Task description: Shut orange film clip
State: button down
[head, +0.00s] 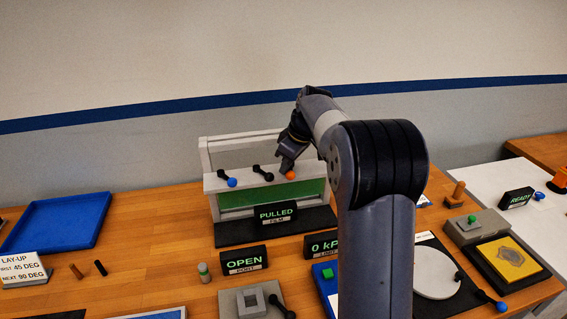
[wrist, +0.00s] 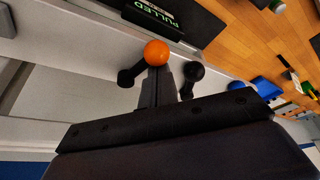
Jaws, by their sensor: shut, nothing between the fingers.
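The orange film clip is a black lever with an orange ball end (head: 290,175) on the pale top rail of the film frame (head: 205,184). In the wrist view the orange ball (wrist: 156,53) lies right at the fingertips, and its black lever (wrist: 130,77) runs to the left. My gripper (head: 288,166) is shut and empty, pointing down just behind the ball. In the wrist view its closed fingers (wrist: 161,75) end at the ball; I cannot tell whether they touch it. The clip's pivot is hidden by my gripper in the head view.
A PULLED sign (head: 276,213) stands in front of the frame. An OPEN sign (head: 243,260) is nearer. A blue tray (head: 58,225) lies left.

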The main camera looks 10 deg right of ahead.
aim_at(299, 175)
jog(key=shift+s+d+n+g+y, duration=0.15)
jog(key=shift+d+n, duration=0.15)
jog(key=shift+n, duration=0.3)
jog(key=shift+s+d+n+g+y, duration=0.15)
jog(key=shift+d+n, duration=0.15)
jog(key=shift+n, duration=0.3)
jog(key=shift+d+p, duration=0.4)
jog(key=shift+d, duration=0.7)
jog(key=v, duration=1)
jog(key=shift+r+b, duration=0.35)
jog(key=shift+r, duration=0.05)
jog(key=shift+d, duration=0.1)
